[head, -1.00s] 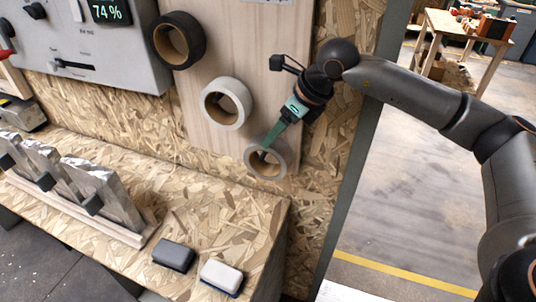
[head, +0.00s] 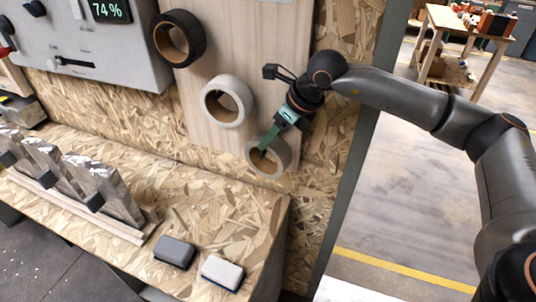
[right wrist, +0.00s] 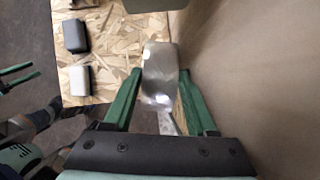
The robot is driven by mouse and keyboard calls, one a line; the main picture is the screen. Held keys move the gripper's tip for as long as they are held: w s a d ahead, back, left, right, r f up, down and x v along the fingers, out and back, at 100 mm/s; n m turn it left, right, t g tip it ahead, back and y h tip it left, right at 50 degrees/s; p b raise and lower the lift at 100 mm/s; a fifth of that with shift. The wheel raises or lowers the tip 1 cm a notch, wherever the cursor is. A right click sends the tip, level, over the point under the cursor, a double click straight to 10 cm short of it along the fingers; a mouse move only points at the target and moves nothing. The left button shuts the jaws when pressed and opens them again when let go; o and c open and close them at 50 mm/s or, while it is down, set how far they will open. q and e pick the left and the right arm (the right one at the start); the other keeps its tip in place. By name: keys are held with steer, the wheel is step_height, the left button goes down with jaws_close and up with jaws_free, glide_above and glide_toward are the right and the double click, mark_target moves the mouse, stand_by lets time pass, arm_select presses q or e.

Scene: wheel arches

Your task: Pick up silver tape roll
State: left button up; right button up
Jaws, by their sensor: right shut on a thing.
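The silver tape roll (head: 281,152) is the lowest of three rolls on the pale wooden panel, with a brown core. My right gripper (head: 268,142) comes from the upper right, with one green finger reaching into the roll's opening. In the right wrist view, the shiny silver band (right wrist: 160,70) sits between the two green fingers of my right gripper (right wrist: 160,95), which is shut on it. Whether the roll is clear of the panel cannot be told. Green prongs, probably my left gripper (right wrist: 18,77), show at the left edge of the right wrist view; their opening is unclear.
A white roll (head: 208,104) and a black roll (head: 200,38) sit higher on the panel (head: 270,40). A dark block (head: 175,252) and a white block (head: 222,272) lie on the chipboard ledge (head: 200,212). Metal plates (head: 105,185) stand in a rack at left.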

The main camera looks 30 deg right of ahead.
steer(key=shift+r, duration=0.15)
steer(key=shift+r, duration=0.25)
steer(key=r, duration=0.1)
steer(key=r+b, duration=0.1)
steer(key=shift+s+a+r, duration=0.2)
steer(key=shift+a+r, duration=0.1)
steer(key=s+a+r+b, duration=0.2)
steer(key=s+a+b, duration=0.1)
steer(key=s+a, duration=0.8)
steer(key=shift+s+a+r, duration=0.2)
steer(key=shift+s+a, duration=0.1)
steer(key=shift+a, duration=0.65)
steer(key=s+a+b, duration=0.2)
steer(key=s+a, duration=0.4)
steer(key=a, duration=0.1)
steer(key=shift+s+a, duration=0.25)
steer(key=shift+s, duration=0.1)
